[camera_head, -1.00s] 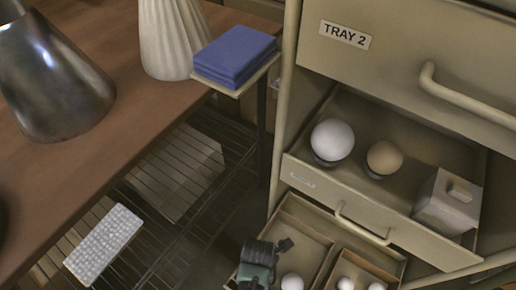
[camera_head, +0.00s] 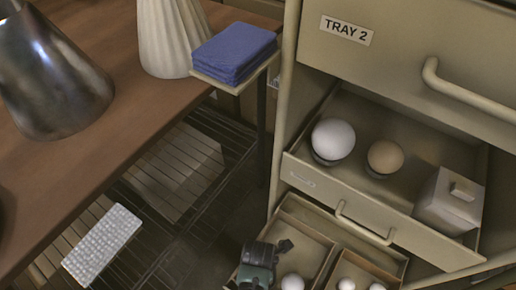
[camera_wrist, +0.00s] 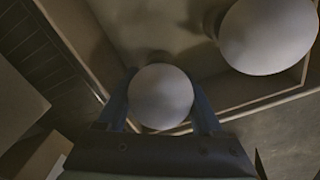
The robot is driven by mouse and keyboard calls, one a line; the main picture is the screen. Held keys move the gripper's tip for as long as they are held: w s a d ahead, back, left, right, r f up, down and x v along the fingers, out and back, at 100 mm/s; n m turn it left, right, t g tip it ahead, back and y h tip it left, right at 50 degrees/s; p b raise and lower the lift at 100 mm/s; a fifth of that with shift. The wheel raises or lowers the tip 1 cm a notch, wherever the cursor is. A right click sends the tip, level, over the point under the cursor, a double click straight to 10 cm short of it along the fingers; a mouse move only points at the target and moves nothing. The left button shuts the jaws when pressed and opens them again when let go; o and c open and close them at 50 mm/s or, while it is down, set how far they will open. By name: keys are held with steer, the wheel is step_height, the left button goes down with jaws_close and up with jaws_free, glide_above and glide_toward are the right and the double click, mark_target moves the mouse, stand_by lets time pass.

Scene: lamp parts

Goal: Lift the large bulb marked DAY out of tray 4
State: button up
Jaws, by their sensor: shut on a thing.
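My gripper (camera_wrist: 163,110) is shut on a round pale bulb (camera_wrist: 161,92), with one blue finger on each side of it in the wrist view. A larger-looking pale bulb (camera_wrist: 268,35) is at the upper right there, apart from the fingers. In the head view my gripper (camera_head: 260,264) is over the left part of the lowest open drawer (camera_head: 312,246), its fingertips not clearly visible. A white bulb (camera_head: 292,282) shows beside it, cut by the bottom edge. I cannot tell which wrist-view bulb this is. No DAY mark or tray 4 label is readable.
The open drawer above (camera_head: 345,195) overhangs close behind, holding a white bulb (camera_head: 333,140), a tan bulb (camera_head: 385,157) and a lidded box (camera_head: 448,203). Smaller bulbs (camera_head: 346,284) lie in the lowest drawer's right compartment. A wooden table (camera_head: 120,140) stands left.

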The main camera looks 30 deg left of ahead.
steer(key=shift+r+p, duration=0.9)
steer(key=shift+p, duration=0.2)
stand_by(0.4)
steer(key=shift+r+p, duration=1.8)
steer(key=shift+p, duration=0.3)
steer(key=shift+r+p, duration=1.95)
steer(key=shift+p, duration=0.3)
